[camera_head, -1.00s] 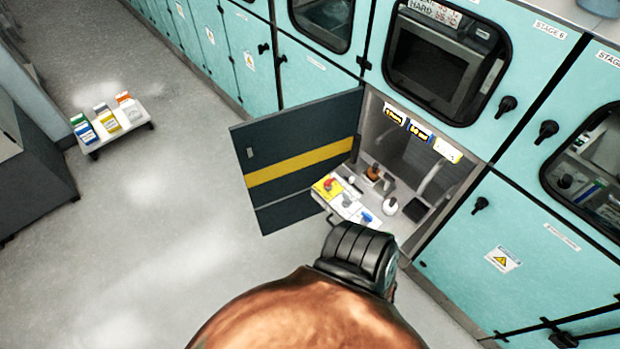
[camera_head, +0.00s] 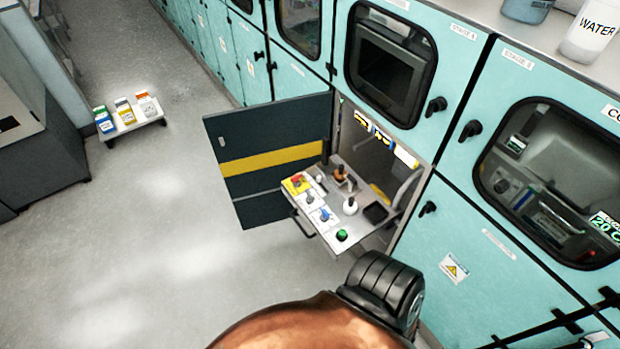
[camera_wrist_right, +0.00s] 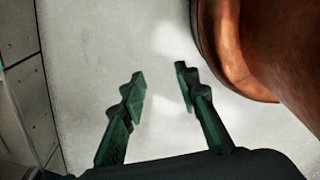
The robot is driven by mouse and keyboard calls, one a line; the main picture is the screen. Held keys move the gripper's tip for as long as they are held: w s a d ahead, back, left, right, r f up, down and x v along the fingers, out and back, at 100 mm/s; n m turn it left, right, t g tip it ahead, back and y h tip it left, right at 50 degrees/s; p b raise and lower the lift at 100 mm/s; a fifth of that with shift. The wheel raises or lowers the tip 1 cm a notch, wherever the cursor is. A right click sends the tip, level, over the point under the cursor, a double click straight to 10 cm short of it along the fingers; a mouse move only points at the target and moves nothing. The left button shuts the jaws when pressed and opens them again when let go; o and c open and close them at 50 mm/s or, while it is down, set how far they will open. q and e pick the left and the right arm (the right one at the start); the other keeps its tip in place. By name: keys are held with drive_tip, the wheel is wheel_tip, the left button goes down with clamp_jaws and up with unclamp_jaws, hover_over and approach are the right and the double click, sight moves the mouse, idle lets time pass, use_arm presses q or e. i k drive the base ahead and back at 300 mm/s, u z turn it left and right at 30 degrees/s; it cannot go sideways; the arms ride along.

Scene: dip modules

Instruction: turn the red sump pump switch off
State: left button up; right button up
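A pull-out control shelf (camera_head: 366,232) stands out of an open cabinet bay. At its left end a red control (camera_head: 297,180) sits on a yellow plate. Next to it are a dark-topped switch (camera_head: 310,198) and a blue switch (camera_head: 324,214) on white plates, and a green control (camera_head: 342,235) nearer me. Labels and switch positions are too small to read, so I cannot tell which is the sump pump switch. My right gripper (camera_wrist_right: 160,88) shows in the right wrist view, open and empty above bare floor. My left gripper is in neither view.
The dark cabinet door with a yellow stripe (camera_head: 272,160) hangs open left of the shelf. A handle (camera_head: 303,226) runs along the shelf's front. Teal cabinets (camera_head: 455,215) line the right. A low stand with cartons (camera_head: 136,128) is at left; the floor between is clear.

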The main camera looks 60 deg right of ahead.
sight(296, 178)
drive_tip(key=z, duration=1.4)
